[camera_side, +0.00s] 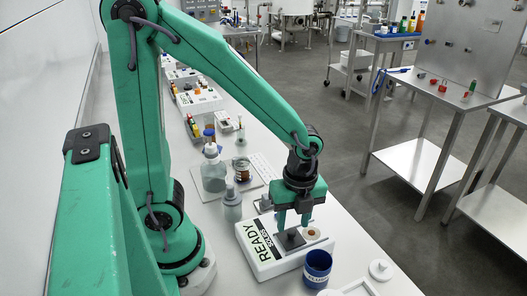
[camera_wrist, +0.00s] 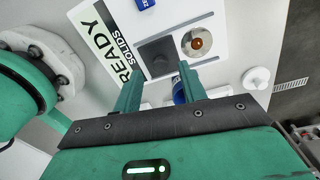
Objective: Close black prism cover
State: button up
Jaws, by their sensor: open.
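The white instrument (camera_side: 262,262) labelled READY SOLIDS lies on the bench, and its top also shows in the wrist view (camera_wrist: 205,17). The black prism cover (camera_wrist: 157,54), a dark square plate, is on its top beside a round metal well (camera_wrist: 196,43) holding an amber drop. The well is uncovered. In the side view the cover (camera_side: 291,240) is just below my fingers and the well (camera_side: 312,234) is to its right. My gripper (camera_side: 294,225) is open above the cover, with nothing between its fingers; its fingertips (camera_wrist: 157,81) reach near the cover's lower edge in the wrist view. Contact cannot be told.
A blue cup (camera_side: 317,268) stands close to the instrument's front right corner. A white round lid (camera_side: 380,269) lies near the bench's right edge. Bottles (camera_side: 232,207) and a copper-coloured jar (camera_side: 242,168) stand behind the instrument. The floor lies beyond the bench edge.

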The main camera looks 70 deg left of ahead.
aim_at(291, 235)
jog(key=shift+f, duration=1.15)
grip_shut()
